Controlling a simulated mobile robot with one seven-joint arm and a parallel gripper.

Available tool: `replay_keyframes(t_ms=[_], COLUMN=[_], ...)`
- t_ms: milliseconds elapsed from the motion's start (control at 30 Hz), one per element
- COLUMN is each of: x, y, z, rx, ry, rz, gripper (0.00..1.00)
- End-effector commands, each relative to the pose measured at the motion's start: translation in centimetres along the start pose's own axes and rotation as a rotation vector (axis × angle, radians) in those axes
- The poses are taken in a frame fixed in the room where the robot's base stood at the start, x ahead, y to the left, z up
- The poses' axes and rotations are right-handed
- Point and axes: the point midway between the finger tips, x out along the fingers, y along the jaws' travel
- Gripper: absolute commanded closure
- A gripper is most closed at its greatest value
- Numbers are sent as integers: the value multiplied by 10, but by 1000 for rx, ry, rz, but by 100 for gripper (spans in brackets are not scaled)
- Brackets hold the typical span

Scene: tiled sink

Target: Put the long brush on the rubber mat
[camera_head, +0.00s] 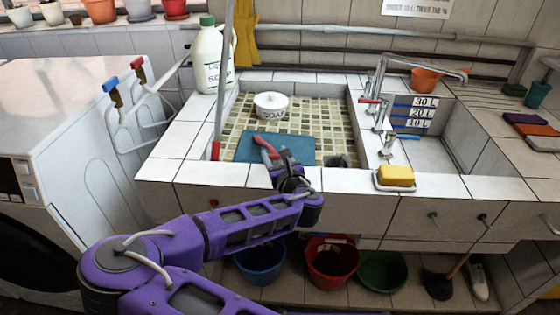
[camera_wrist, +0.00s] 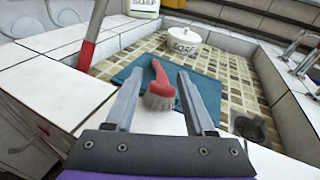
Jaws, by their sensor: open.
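A red brush (camera_head: 264,146) with pale bristles lies over the blue rubber mat (camera_head: 245,149) in the tiled basin. In the wrist view, the red brush (camera_wrist: 160,82) has its handle pointing away and its bristle end towards me. The blue mat (camera_wrist: 206,98) shows on both sides of it. My gripper (camera_wrist: 159,75) is open, with one finger on each side of the brush and gaps visible between. In the head view, my gripper (camera_head: 277,162) is at the basin's front rim. I cannot tell whether the bristle end touches the mat.
A white soap pot (camera_head: 271,105) stands behind the mat. A white jug (camera_head: 210,60) and a pole with a red end (camera_head: 216,150) are at the left. A yellow sponge (camera_head: 396,175) sits on the front rim. The basin floor right of the soap pot is clear.

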Motion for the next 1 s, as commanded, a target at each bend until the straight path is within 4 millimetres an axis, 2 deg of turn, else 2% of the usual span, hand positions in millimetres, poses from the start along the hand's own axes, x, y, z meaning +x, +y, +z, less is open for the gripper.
replay_keyframes(t_ms=[100,300,867,933,1000], x=[-25,-48,-52,-51,-49], y=[0,0,0,1,1], z=[0,0,1,8,23], rx=[-1,0,5,40,129], ry=[2,0,-2,-14,-43], rz=[-1,0,0,-7,-22], gripper=[46,46,46,46,46])
